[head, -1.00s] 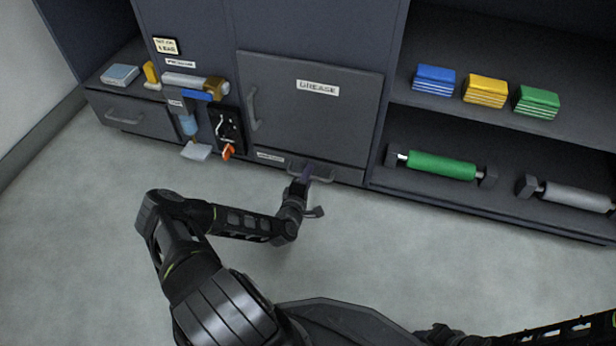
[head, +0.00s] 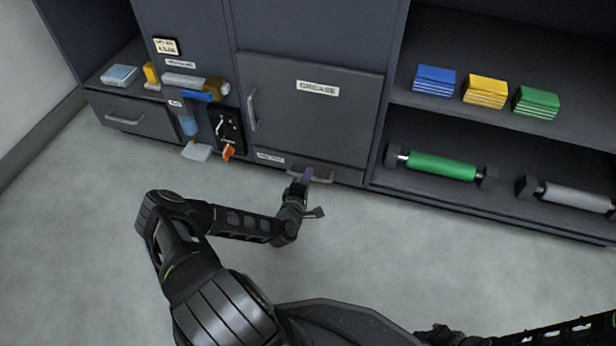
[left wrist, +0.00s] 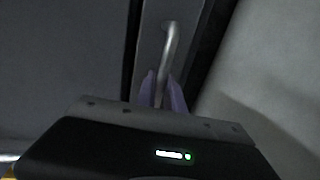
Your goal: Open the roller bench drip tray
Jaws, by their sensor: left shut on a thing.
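The drip tray front (head: 345,175) is a low dark panel under the grease door and looks flush with the cabinet. It carries a grey bar handle (head: 322,178) and a small label (head: 270,157) too small to read. My left gripper (head: 305,176) is at the handle's left part. In the left wrist view its purple fingers (left wrist: 164,92) are shut on the handle bar (left wrist: 171,45), one on each side. My right arm (head: 560,330) shows at the lower right edge, but its jaws cannot be made out.
Above is the grease door (head: 315,105) with its own handle (head: 253,110). A closed drawer (head: 135,118) is at the left. An orange-handled valve panel (head: 227,130) sits between. Shelves at right hold ink blocks and a green roller (head: 442,166). The floor (head: 400,255) is clear.

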